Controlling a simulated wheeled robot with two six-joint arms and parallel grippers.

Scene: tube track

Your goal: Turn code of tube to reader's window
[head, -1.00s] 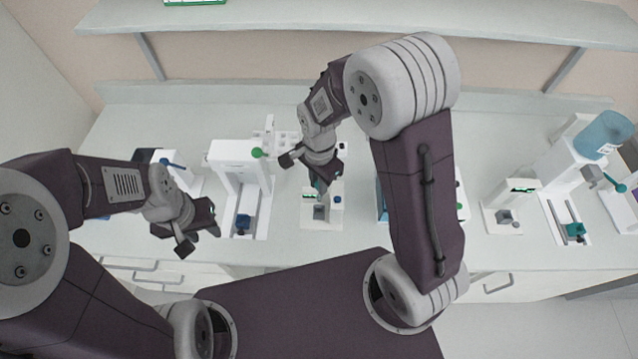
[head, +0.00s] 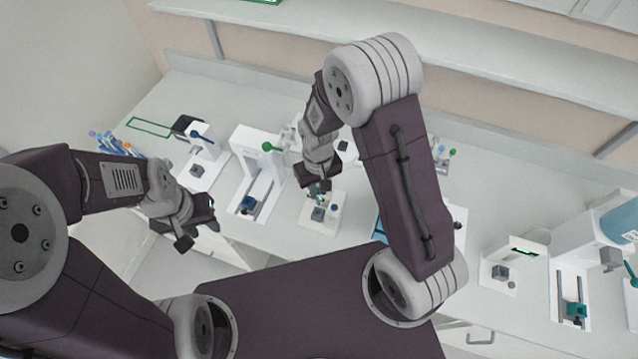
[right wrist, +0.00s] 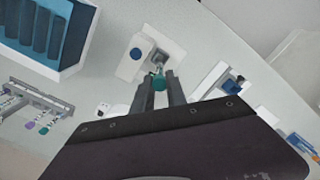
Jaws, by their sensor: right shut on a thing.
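My right gripper (head: 318,184) is shut on a tube with a teal cap (right wrist: 158,81), which shows between its fingers in the right wrist view. The tube's body and code are mostly hidden. The gripper is over the back part of a small white station (head: 309,222) with a grey block (head: 318,213) and a blue knob (head: 335,207). This station also shows in the right wrist view (right wrist: 131,69). I cannot tell which part is the reader's window or whether the tube touches the station. My left gripper (head: 197,224) is open and empty, in front of the bench.
A white frame device (head: 246,165) with a blue block stands left of the station. A blue-lined tube box (right wrist: 62,62) and a grey rack (right wrist: 25,97) with capped tubes show in the right wrist view. Another white station (head: 513,262) stands right, with clear bench (head: 500,190) behind it.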

